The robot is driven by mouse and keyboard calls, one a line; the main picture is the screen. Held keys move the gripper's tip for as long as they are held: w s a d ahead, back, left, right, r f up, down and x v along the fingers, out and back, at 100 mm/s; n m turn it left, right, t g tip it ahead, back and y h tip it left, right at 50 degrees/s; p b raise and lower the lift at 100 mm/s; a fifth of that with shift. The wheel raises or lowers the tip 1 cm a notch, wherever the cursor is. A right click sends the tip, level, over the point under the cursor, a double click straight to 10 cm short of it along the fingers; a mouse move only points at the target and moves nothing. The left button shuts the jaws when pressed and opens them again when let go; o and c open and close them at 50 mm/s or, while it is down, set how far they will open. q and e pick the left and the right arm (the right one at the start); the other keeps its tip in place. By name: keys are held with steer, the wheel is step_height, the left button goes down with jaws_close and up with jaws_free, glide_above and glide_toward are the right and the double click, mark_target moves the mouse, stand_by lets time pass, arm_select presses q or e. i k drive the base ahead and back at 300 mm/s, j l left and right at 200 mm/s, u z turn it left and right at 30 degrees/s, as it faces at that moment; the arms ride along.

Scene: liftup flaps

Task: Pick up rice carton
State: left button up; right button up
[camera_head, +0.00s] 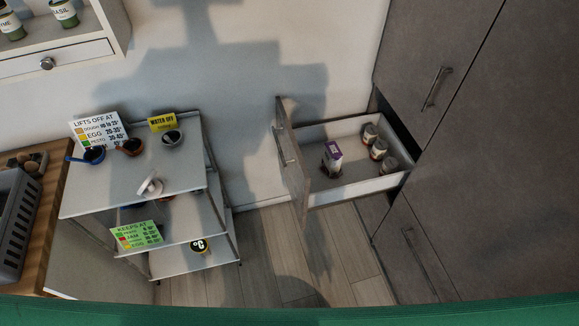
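Neither of my grippers shows in the head view.
A tiered shelf cart (190,178) with bowls and signs stands left of the drawer. A wooden counter (45,215) with a grey rack is at far left. Clear floor (285,250) lies before the drawer. A green edge (290,312) crosses the bottom.

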mark_target(332, 156)
steer(key=i+j, duration=0.2)
steer(key=j, duration=0.15)
steer(key=i+j, duration=0.25)
steer(key=j+z, duration=0.15)
steer(key=z, duration=0.3)
steer(key=i+j+z, duration=0.1)
steer(key=z, duration=0.3)
steer(key=j+z, duration=0.25)
steer(key=z, duration=0.2)
